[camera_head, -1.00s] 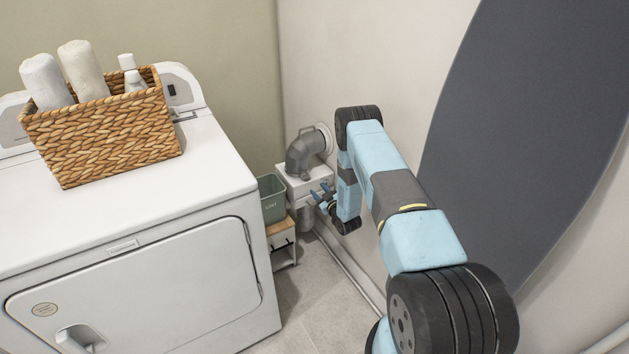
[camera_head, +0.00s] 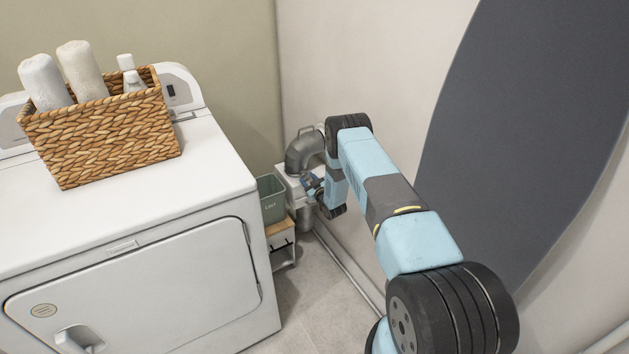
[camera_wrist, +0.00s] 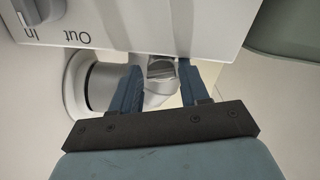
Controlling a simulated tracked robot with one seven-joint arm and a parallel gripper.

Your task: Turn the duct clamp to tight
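In the wrist view, the two blue fingers of my gripper (camera_wrist: 160,88) stand apart. A grey metal piece (camera_wrist: 160,68) shows between their tips, below the edge of a white box; it may be the duct clamp. I cannot tell whether the fingers touch it. A round light-grey duct part (camera_wrist: 85,80) lies just left of the fingers. In the head view, my gripper (camera_head: 313,186) is at the front of the white box (camera_head: 287,182), below the grey elbow duct (camera_head: 301,152). The clamp cannot be made out there.
The white box carries a grey knob (camera_wrist: 40,10) and the words In and Out, upside down in the wrist view. A green lint bin (camera_head: 272,200) stands left of it, beside the white dryer (camera_head: 150,270). The wall is close on the right.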

